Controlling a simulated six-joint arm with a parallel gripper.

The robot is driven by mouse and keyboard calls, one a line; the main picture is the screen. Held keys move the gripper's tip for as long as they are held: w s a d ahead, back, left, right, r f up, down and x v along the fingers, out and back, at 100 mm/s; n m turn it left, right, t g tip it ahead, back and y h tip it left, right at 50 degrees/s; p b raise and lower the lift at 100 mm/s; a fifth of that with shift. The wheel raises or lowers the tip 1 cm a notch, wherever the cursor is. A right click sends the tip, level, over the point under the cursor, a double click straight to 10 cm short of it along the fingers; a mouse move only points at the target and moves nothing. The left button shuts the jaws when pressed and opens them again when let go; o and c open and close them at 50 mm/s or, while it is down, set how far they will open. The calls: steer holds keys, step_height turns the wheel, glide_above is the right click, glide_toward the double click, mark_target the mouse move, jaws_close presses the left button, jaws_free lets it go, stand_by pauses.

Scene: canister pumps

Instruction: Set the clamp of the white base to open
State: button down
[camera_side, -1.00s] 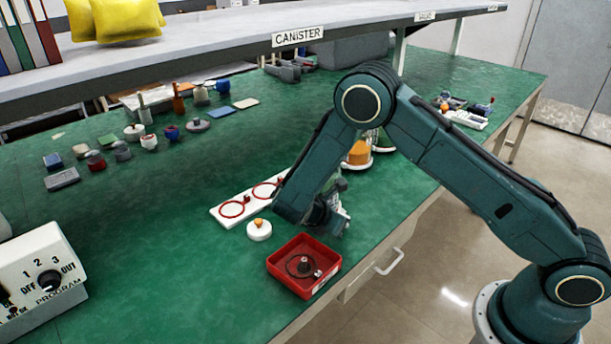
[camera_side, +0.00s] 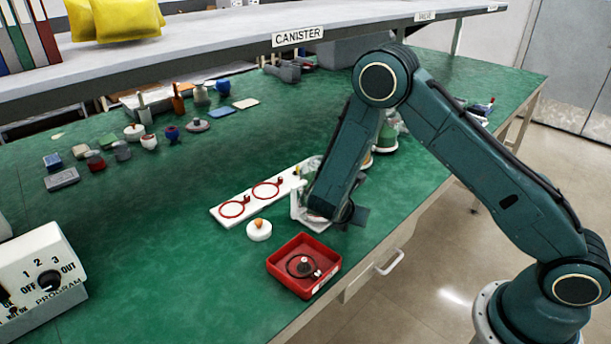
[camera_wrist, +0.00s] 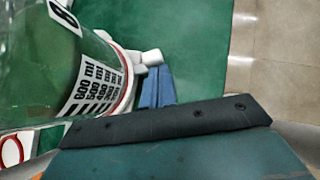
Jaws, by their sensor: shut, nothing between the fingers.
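In the wrist view a clear canister (camera_wrist: 45,60) with a black millilitre scale fills the left side. A white rim with a red ring (camera_wrist: 122,100) runs around its lower end. A small white block (camera_wrist: 150,57), possibly the clamp's lever, sticks out beside it. My gripper (camera_wrist: 155,72) is shut and empty, its blue-grey fingertips at or very near this block; contact cannot be told. In the side view my arm hides most of the canister and the gripper; white parts (camera_side: 298,206) show left of the arm. The clamp's setting cannot be read.
A white plate with red rings (camera_side: 250,191) lies to the left. A white disc with an orange knob (camera_side: 259,230) and a red tray (camera_side: 304,266) are in front. More canisters stand behind my arm. The green table is clear at left centre.

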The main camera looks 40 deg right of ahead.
steer(key=shift+d+n+t+y, duration=0.4)
steer(key=shift+d+n+t, duration=0.2)
steer(key=shift+n+t, duration=0.45)
steer(key=shift+w+d+n+t+y, duration=0.25)
steer(key=shift+d+n+t+y, duration=0.2)
steer(key=shift+d+n, duration=0.4)
steer(key=shift+w+d+n+t+y, duration=0.25)
steer(key=shift+d+n+t+y, duration=0.25)
steer(key=shift+n, duration=0.5)
steer(key=shift+w+d+n+y, duration=0.25)
steer(key=shift+w+d+n, duration=0.15)
steer(key=shift+d+n, duration=0.2)
steer(key=shift+w+d, duration=0.25)
steer(key=shift+d, duration=0.1)
steer(key=shift+r, duration=0.15)
steer(key=v, duration=1.3)
steer(key=shift+s, duration=0.35)
steer(key=shift+a+r, duration=0.15)
